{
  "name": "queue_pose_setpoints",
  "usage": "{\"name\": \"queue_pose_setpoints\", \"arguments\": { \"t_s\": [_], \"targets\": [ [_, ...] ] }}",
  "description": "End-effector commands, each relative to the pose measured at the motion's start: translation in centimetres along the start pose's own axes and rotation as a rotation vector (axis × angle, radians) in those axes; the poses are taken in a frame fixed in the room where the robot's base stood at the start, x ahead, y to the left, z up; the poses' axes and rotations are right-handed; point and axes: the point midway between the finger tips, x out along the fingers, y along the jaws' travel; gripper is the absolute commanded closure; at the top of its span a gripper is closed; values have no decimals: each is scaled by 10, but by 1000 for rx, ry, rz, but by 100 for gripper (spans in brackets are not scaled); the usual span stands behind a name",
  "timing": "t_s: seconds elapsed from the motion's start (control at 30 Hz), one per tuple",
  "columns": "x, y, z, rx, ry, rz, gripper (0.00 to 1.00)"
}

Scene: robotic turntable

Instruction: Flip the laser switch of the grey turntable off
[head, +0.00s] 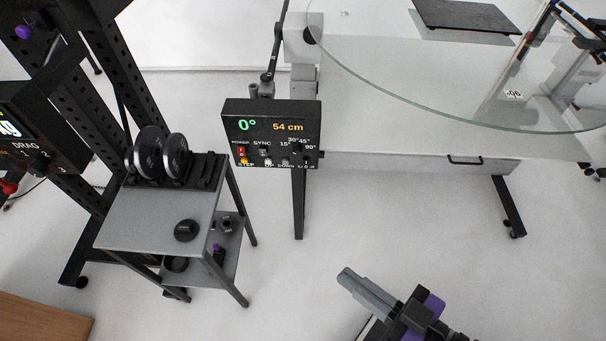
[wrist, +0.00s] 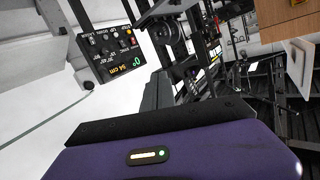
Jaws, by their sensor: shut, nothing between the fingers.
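The turntable's black control box (head: 272,133) stands left of the glass disc, its display reading 0° and 54 cm. Along its lower edge are a red power rocker, a sync switch, a knob with angle marks, and small step, up, down and laser controls. The laser switch is too small for me to tell its position. The control box also shows, rotated, in the wrist view (wrist: 108,50). My gripper (head: 346,275) is shut and empty, below and right of the box in the head view, well apart from it. In the wrist view its grey fingers (wrist: 157,92) point toward the box side.
The large glass disc (head: 440,70) overhangs the grey turntable table (head: 400,140) on the right. A small grey cart (head: 150,215) with black discs stands left of the box. A dark perforated rack rises at far left. The floor between my gripper and the box looks clear.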

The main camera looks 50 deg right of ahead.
Motion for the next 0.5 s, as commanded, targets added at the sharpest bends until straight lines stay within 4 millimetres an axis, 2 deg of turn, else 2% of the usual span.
{"name": "queue_pose_setpoints", "arguments": {
  "t_s": [0.17,0.37,0.5],
  "targets": [
    [52,12,7,369,210,79,100],
    [115,48,27,798,435,214,100],
    [161,77,51,1063,558,334,100]
  ]
}}
